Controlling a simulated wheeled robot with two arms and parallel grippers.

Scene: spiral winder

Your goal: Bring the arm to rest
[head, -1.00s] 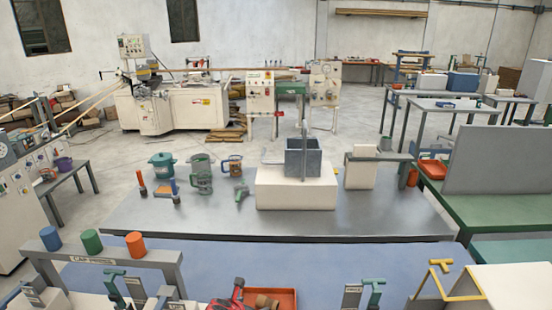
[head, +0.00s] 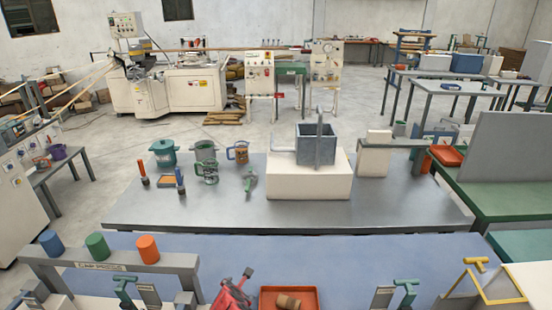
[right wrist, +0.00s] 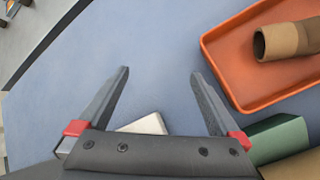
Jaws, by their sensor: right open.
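My right gripper (right wrist: 160,72) shows in the right wrist view, its two dark fingers spread apart with nothing between the tips. It is over the blue worktop (right wrist: 150,40), to the left of an orange tray (right wrist: 225,75) and apart from it. A brown tube (right wrist: 285,40) lies in the tray. In the head view a red and dark shape (head: 232,292) stands at the bottom edge, left of the tray (head: 263,300); I cannot tell whether it is part of my gripper. My left gripper is not in view.
A rack with blue, green and orange cylinders (head: 125,263) stands at the front left. Behind the blue top is a steel table (head: 225,212) with a white block (head: 310,185) bearing a grey box (head: 315,145). The middle of the blue top is clear.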

